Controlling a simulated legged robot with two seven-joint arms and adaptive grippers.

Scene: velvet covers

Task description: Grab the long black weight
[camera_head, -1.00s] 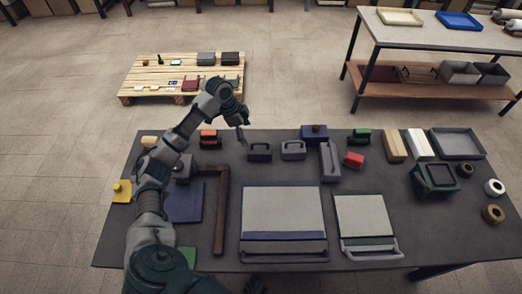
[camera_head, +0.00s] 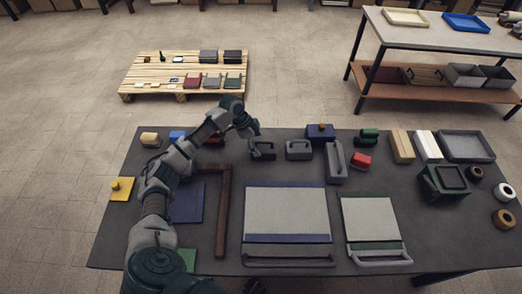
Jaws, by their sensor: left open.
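A dark block with a handle (camera_head: 264,153) stands near the far edge of the dark table, left of centre. A similar grey block with a handle (camera_head: 298,151) stands just right of it. A longer grey block with a handle (camera_head: 335,163) lies lengthwise further right. None of them is plainly a long black weight. My left gripper (camera_head: 254,141) is open at the upper left of the dark block, close to its handle. I cannot tell whether they touch. The fingertips are small and partly lost against the block.
A pallet (camera_head: 150,77) lies behind on the floor.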

